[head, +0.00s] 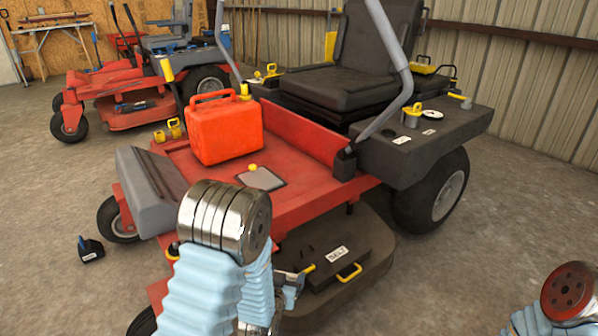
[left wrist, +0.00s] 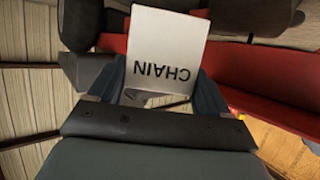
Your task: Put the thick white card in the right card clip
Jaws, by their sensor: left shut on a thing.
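A thick white card (left wrist: 168,52) with the word CHAIN, upside down in the picture, stands between the dark fingers of my left gripper (left wrist: 157,88) in the left wrist view. The gripper is shut on its lower edge. In the head view my left gripper (head: 296,280) is partly hidden behind my own arm, low over the mower's dark deck. I cannot make out the held card there. A flat dark box (head: 318,272) with a white BELT label (head: 336,255) lies just right of the gripper. I cannot pick out the card clips. My right gripper is out of view.
The red mower (head: 320,195) fills the middle, with an orange case (head: 224,130) and a grey pad (head: 261,178) on its footplate. A yellow handle (head: 350,272) stands out from the dark box. A black-and-blue object (head: 90,249) lies on the open floor at left.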

